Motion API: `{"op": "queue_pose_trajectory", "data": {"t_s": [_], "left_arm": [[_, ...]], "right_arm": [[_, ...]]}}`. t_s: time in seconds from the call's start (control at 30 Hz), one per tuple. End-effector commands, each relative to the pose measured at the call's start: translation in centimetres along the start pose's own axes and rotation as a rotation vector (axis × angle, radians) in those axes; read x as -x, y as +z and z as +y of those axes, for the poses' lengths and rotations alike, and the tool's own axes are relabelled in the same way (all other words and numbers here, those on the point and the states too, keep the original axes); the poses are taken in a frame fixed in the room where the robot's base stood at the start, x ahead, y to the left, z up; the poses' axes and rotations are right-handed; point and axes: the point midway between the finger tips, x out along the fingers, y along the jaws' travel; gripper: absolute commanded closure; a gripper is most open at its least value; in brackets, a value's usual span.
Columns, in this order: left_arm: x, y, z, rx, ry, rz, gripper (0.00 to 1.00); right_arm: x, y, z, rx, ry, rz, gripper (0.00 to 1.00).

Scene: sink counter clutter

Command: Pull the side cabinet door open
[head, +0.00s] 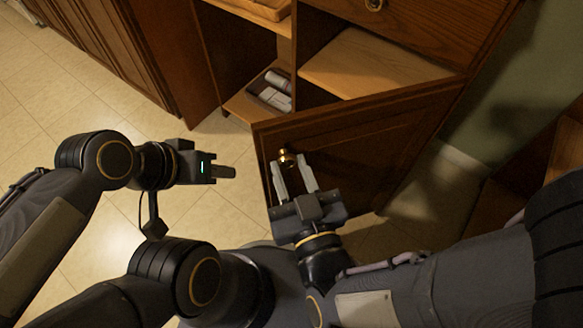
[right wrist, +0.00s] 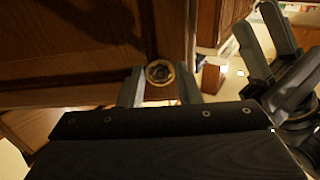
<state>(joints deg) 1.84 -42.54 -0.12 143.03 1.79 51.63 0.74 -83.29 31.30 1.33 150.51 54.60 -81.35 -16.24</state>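The side cabinet door (head: 350,135) is a brown wooden panel standing ajar, swung out from the cabinet, with shelves showing behind it. Its round brass knob (head: 286,157) sits near the door's upper left corner. The knob also shows in the right wrist view (right wrist: 159,72). My right gripper (head: 294,163) is at the knob, with one finger on each side. In the right wrist view its fingers (right wrist: 159,85) stand apart with gaps beside the knob. My left gripper (head: 228,171) is empty, left of the door. In the right wrist view its fingers (right wrist: 256,38) look apart.
Inside the cabinet are a wooden shelf (head: 370,68) and a small bin (head: 270,90) with light items. A drawer front (head: 420,25) is above. Brown cabinets (head: 110,45) line the upper left. Tiled floor (head: 40,110) is clear at the left.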

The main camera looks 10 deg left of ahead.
Motion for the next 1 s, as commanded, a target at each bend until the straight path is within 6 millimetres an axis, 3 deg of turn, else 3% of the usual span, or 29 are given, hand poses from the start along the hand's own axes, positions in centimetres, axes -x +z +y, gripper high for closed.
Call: {"op": "queue_pose_trajectory", "data": {"t_s": [0.03, 0.13, 0.53, 1.0], "left_arm": [[0.0, 0.0, 0.0, 0.000, 0.000, 0.000, 0.64], [0.0, 0.0, 0.0, 0.000, 0.000, 0.000, 0.64], [-0.5, 0.2, -0.2, 0.000, 0.000, 0.000, 0.64], [-4.0, 2.0, -1.8, 0.000, 0.000, 0.000, 0.64]], "right_arm": [[0.0, 0.0, 0.0, 0.000, 0.001, -0.001, 0.63], [0.0, 0.0, 0.0, 0.000, 0.001, 0.000, 0.50], [0.5, 0.1, -0.1, -0.002, -0.001, 0.003, 0.49], [5.8, 0.1, -0.1, -0.004, -0.005, 0.003, 0.49]]}}
